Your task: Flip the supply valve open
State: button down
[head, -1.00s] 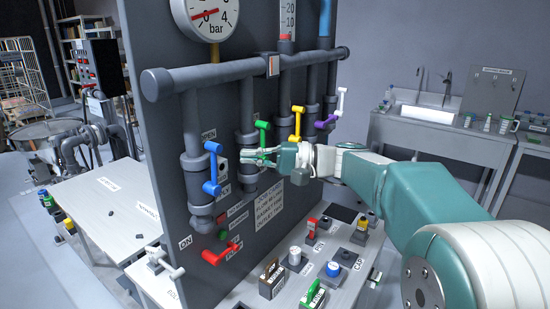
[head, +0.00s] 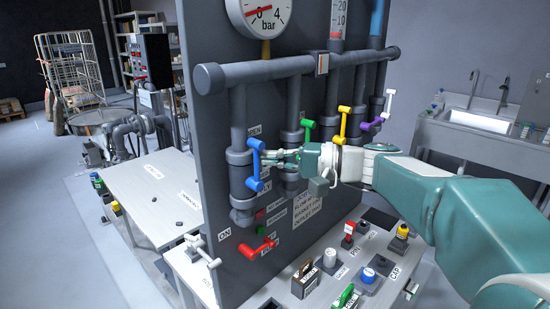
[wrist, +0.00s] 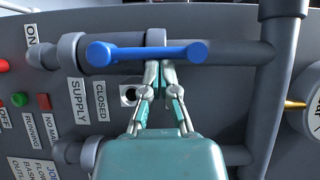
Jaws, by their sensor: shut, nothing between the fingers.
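The supply valve's blue handle (head: 257,165) stands upright along the leftmost pipe of the dark panel in the head view. In the wrist view the blue handle (wrist: 145,52) lies across the picture, above my fingers. The SUPPLY label (wrist: 79,100) and a CLOSED label (wrist: 101,101) are beside that pipe. My gripper (head: 275,157) is shut and empty, just right of the handle. In the wrist view my gripper's (wrist: 160,70) fingertips are close to the handle, right of its middle. I cannot tell whether they touch it.
Green (head: 307,130), yellow (head: 343,124), purple (head: 372,123) and white (head: 389,104) handles are on the pipes to the right. A red handle (head: 258,250) is below. A ledge with buttons and small items (head: 330,258) fronts the panel. A pale table (head: 150,190) stands left.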

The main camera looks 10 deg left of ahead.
jog(key=shift+s, duration=0.25)
jog(key=d, duration=1.2)
jog(key=s+a+f+m+h, duration=0.1)
jog(key=s+f+h, duration=0.7)
jog(key=s+f, duration=0.3)
jog(key=s+d+f+n+t+h, duration=0.1)
jog(key=s+d+f+t+h, duration=0.3)
jog(key=s+d+f+h, duration=0.4)
jog(key=s+d+h, duration=0.1)
jog(key=s+d, duration=0.1)
jog(key=s, duration=0.1)
jog(key=shift+d+n+h, duration=0.25)
jog(key=shift+n+h, duration=0.05)
jog(key=shift+h, duration=0.1)
